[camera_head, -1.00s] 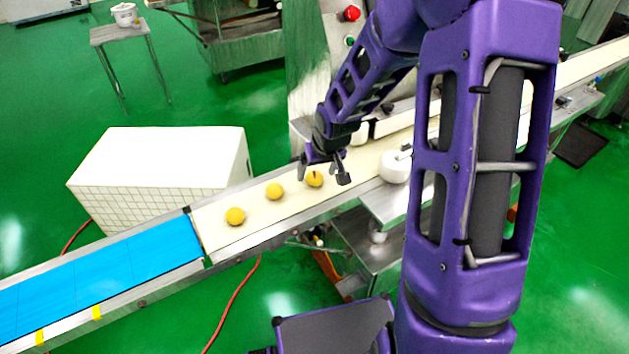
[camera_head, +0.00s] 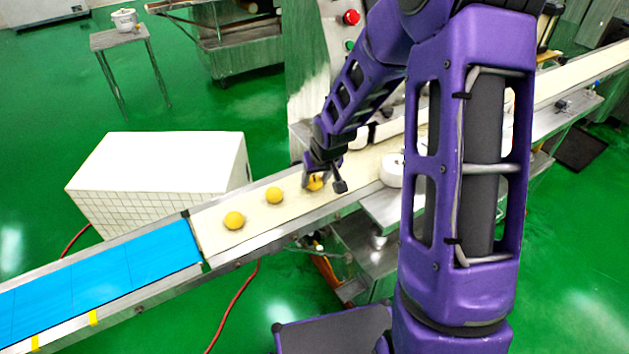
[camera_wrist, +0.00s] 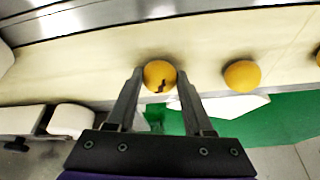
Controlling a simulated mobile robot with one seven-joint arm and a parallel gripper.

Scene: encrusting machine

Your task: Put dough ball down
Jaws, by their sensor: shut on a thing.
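A yellow dough ball with a dark mark (camera_wrist: 159,76) sits between the fingertips of my gripper (camera_wrist: 160,88) in the wrist view. My gripper is shut on it, one finger on each side. In the head view the same ball (camera_head: 314,183) is partly hidden by my gripper (camera_head: 324,184), low over the cream conveyor belt (camera_head: 225,206). I cannot tell whether the ball touches the belt. A second dough ball (camera_head: 274,195) and a third (camera_head: 234,220) lie on the belt to the left. The second also shows in the wrist view (camera_wrist: 242,76).
A blue belt section (camera_head: 100,270) continues at the lower left. A white tiled box (camera_head: 160,165) stands behind the belt. A white round part (camera_head: 391,170) is right of my gripper. The machine with a red button (camera_head: 351,17) rises behind. Belt between the balls is clear.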

